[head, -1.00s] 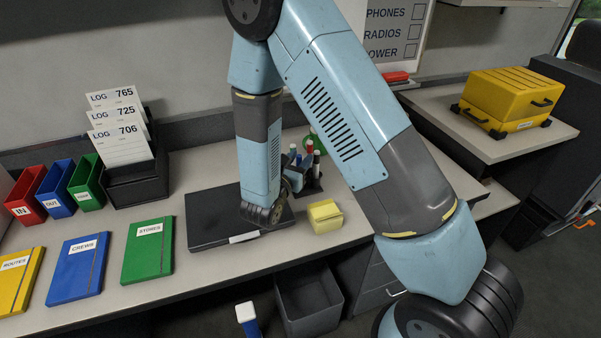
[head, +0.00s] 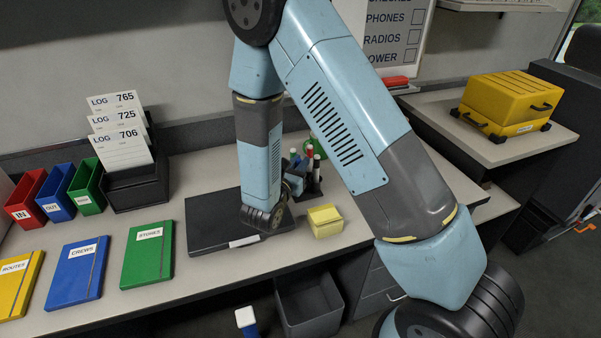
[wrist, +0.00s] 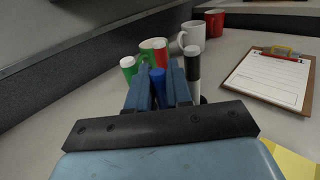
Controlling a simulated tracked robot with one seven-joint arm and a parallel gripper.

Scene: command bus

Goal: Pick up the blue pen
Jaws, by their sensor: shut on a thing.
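The blue pen (wrist: 157,77) stands between the two blue fingers of my gripper (wrist: 160,88) in the wrist view, with its rounded top showing. The fingers are closed against its sides; its lower part is hidden. In the head view my gripper (head: 293,184) is at the dark pen holder (head: 312,186), partly hidden by my arm. Around the blue pen in the wrist view stand a green marker (wrist: 129,68), a red marker (wrist: 160,52) and a black marker with a white end (wrist: 192,70). I cannot tell whether the blue pen is clear of the holder.
A black closed folder-like slab (head: 215,222) and a yellow note block (head: 325,221) lie near my gripper. A white mug (wrist: 191,36), a red mug (wrist: 214,22) and a clipboard (wrist: 263,82) are beyond it. A grey bin (head: 309,306) stands below the desk edge.

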